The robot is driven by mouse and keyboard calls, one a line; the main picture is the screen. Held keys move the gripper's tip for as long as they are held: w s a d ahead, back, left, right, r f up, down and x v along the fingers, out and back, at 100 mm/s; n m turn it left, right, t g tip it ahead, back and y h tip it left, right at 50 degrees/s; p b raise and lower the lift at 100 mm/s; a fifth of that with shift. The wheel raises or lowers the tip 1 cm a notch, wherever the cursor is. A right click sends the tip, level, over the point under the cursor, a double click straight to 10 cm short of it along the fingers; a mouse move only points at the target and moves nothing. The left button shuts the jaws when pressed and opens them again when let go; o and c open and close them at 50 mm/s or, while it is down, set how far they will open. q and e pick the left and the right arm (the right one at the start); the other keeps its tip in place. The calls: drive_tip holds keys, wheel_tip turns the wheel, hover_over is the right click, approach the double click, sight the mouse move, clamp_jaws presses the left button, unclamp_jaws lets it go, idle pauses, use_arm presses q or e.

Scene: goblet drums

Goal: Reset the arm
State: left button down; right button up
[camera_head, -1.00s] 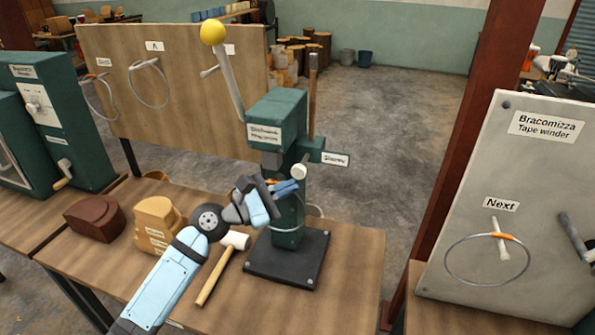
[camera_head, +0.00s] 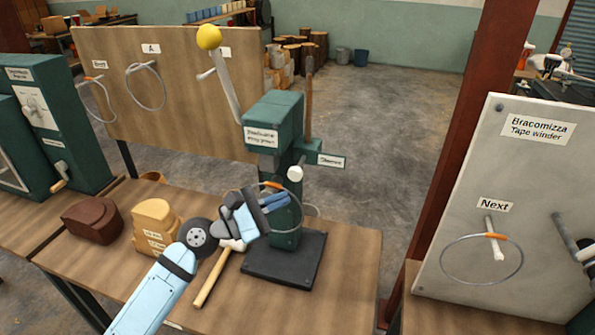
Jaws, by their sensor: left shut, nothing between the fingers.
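My left arm comes in from the lower left, and my left gripper (camera_head: 276,203) is at the front of the green press (camera_head: 274,120). Its blue fingers are shut and hold nothing. A thin ring with an orange mark (camera_head: 275,184) shows at the press, just behind the fingers; part of it is hidden by the gripper. I cannot tell whether the gripper touches the ring or the press. My right gripper is not in view.
A wooden-handled mallet (camera_head: 211,278) lies below my gripper on the wooden table (camera_head: 335,285). A tan block (camera_head: 153,224) and a brown block (camera_head: 92,219) stand to the left. The press lever with a yellow ball (camera_head: 209,37) rises above. A panel (camera_head: 515,180) stands at right.

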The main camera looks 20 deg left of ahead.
use_arm(q)
drive_tip(key=s+a+f+m+y, duration=0.1)
drive_tip(key=s+f+m+y, duration=0.3)
drive_tip(key=f, duration=0.6)
drive_tip(key=s+f+m+y, duration=0.3)
drive_tip(key=s+f+m, duration=0.15)
drive_tip(key=f, duration=0.55)
drive_tip(key=s+a+f+m+g+y, duration=0.1)
drive_tip(key=s+f+m+y, duration=0.3)
drive_tip(key=s+f+m, duration=0.9)
drive_tip(key=shift+s+a+m+g, duration=0.35)
drive_tip(key=shift+s+g, duration=0.25)
drive_tip(key=shift+g, duration=0.1)
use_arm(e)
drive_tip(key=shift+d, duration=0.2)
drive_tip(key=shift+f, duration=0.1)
